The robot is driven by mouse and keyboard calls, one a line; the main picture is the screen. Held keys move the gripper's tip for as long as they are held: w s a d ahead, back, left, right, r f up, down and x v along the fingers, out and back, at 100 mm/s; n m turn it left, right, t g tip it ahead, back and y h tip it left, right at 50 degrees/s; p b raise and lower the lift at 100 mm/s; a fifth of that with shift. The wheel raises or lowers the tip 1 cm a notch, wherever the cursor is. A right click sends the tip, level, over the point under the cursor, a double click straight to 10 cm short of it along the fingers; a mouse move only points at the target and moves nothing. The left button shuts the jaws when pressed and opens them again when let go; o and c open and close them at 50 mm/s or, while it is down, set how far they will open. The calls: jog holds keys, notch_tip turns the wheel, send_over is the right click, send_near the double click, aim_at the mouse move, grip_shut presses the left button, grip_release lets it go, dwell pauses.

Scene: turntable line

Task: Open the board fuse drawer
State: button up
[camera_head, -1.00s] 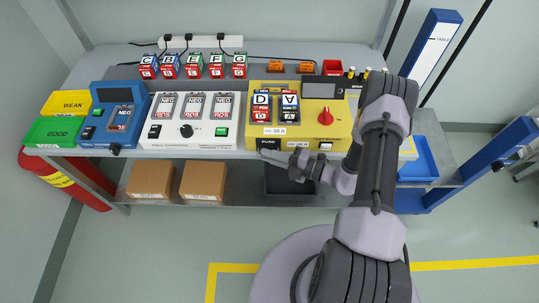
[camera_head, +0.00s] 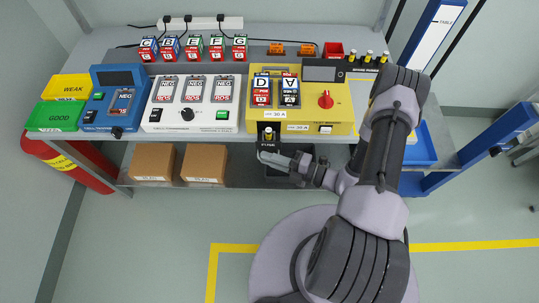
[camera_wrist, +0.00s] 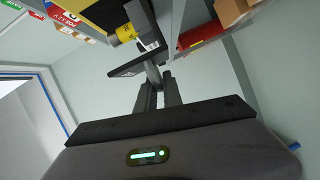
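The yellow test board (camera_head: 335,115) stands on the bench. Its black fuse drawer (camera_head: 267,146), marked FUSE, sticks out from the board's lower left front, over the bench edge. A fuse with a yellow band (camera_head: 268,133) sits upright in the drawer; it also shows in the wrist view (camera_wrist: 125,33), beside the dark drawer front (camera_wrist: 127,68). My gripper (camera_head: 265,157) is in front of the drawer. In the wrist view its two fingers (camera_wrist: 157,82) are close together around the drawer's handle, and the grip's far end is partly hidden.
A dark bin (camera_head: 278,180) lies on the lower shelf beneath my gripper, beside two cardboard boxes (camera_head: 203,163). A white charger box (camera_head: 188,118) stands left of the board. The floor in front is clear.

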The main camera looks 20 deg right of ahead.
jog(key=o, duration=0.4)
jog(key=shift+d, duration=0.1)
jog(key=p+v, duration=0.2)
jog(key=v, duration=1.5)
jog(key=shift+s+d, duration=0.1)
jog(key=shift+r, duration=0.1)
